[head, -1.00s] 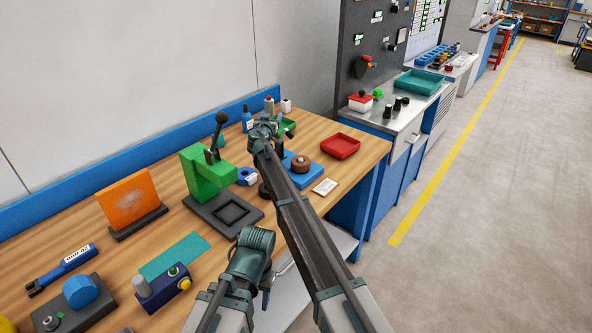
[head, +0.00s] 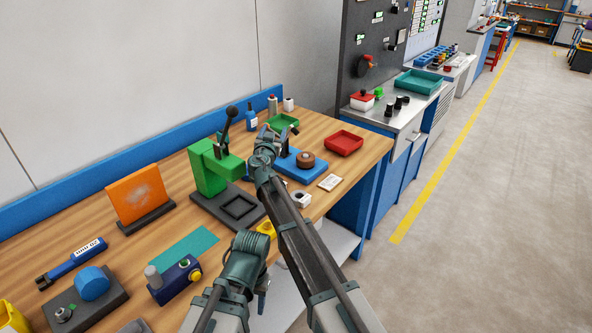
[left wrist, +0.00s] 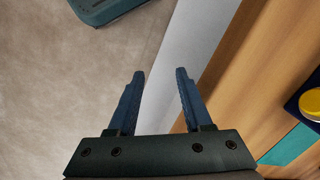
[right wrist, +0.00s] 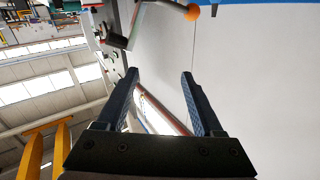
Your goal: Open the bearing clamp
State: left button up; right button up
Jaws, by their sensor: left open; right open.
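I cannot tell for certain which fixture is the bearing clamp. A likely one is the blue base (head: 312,173) with a brown round piece (head: 305,159) on it, partly hidden by my right arm. My right gripper (right wrist: 158,85) is open and empty in the right wrist view. In the head view its wrist hangs left of the blue base and right of the green press (head: 208,170); its fingers are hard to make out there. My left gripper (left wrist: 160,75) is open and empty, over the floor beside the bench edge.
A black lever (head: 227,120) stands on the press. The aisle floor (head: 480,220) is free.

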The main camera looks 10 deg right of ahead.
jog(key=s+d+f+g+h+p, duration=0.1)
jog(key=s+d+f+g, duration=0.2)
jog(key=s, duration=0.3)
jog(key=s+d+f+g+h+p, duration=0.1)
jog(key=s+d+f+g, duration=0.2)
jog(key=s, duration=0.4)
jog(key=shift+s+d+h, duration=0.2)
jog(key=shift+d+h, duration=0.1)
jog(key=shift+d, duration=0.5)
jog(key=shift+f, duration=0.1)
jog(key=shift+s+d+f, duration=0.1)
jog(key=shift+s+d, duration=0.1)
jog(key=s+d+f+n+g+y, duration=0.1)
jog(key=s+d+f+g, duration=0.25)
jog(key=s, duration=0.45)
jog(key=s+d+f+n+g+y, duration=0.1)
jog(key=s+d+f+g+y, duration=0.2)
jog(key=s, duration=0.4)
jog(key=s+d+f+n+g, duration=0.1)
jog(key=s+f+g, duration=0.2)
jog(key=s+f, duration=0.35)
jog(key=s+a+r+n+g+p, duration=0.1)
jog(key=s+a+n, duration=0.1)
jog(key=s+a, duration=0.4)
jog(key=s+a+r+n+g+y+p, duration=0.1)
jog(key=s+a+r+n+p, duration=0.1)
jog(key=s+a, duration=0.4)
jog(key=shift+s+r+n, duration=0.15)
jog(key=shift+s+n, duration=0.3)
jog(key=shift+n, duration=0.05)
